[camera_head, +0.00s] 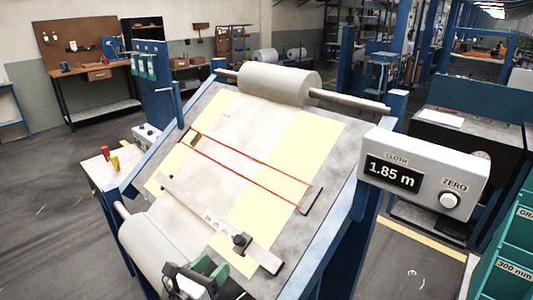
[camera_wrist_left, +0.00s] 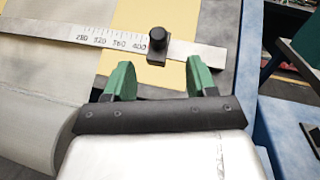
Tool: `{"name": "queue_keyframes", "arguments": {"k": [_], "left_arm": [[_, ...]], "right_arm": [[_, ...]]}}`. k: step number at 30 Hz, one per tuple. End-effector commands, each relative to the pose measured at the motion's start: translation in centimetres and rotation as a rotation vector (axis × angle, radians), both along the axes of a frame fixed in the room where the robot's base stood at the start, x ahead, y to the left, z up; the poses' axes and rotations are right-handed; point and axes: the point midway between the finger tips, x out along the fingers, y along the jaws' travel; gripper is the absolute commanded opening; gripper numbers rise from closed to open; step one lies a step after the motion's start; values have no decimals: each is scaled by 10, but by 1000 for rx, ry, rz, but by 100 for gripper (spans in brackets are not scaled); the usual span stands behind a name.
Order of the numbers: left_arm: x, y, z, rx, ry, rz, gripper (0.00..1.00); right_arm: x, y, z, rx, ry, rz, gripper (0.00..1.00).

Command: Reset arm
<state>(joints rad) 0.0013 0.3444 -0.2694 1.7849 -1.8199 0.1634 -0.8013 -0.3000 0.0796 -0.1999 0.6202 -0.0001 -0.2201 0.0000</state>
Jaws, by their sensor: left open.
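My left gripper (camera_head: 207,270) is at the bottom of the head view, over the lower edge of the inspection table. In the left wrist view its two green fingers (camera_wrist_left: 160,80) are spread with nothing between them. A metal ruler (camera_head: 210,218) with a black knob (camera_head: 241,242) lies across the pale cloth (camera_head: 220,135). In the left wrist view the knob (camera_wrist_left: 157,42) is just beyond the fingertips, with no visible grip on it. My right gripper is in neither view.
A cloth roll (camera_head: 280,82) is at the table's top and another (camera_head: 158,245) at its lower left. Two red lines cross the cloth. A display box (camera_head: 425,172) reading 1.85 m stands right. Green bins (camera_head: 510,240) are at far right. Open floor lies left.

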Motion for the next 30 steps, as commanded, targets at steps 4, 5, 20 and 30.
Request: {"name": "queue_keyframes", "arguments": {"k": [4, 5, 20, 30], "left_arm": [[-14, 14, 23, -339, 10, 121, 57], [-19, 21, 28, -447, 19, 163, 57], [-164, 95, -44, -2081, 486, 1157, 57], [-252, 55, -69, -2360, 808, 1680, 57]], "right_arm": [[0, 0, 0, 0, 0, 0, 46], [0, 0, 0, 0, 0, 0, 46], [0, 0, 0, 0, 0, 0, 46], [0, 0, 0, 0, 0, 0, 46]]}}
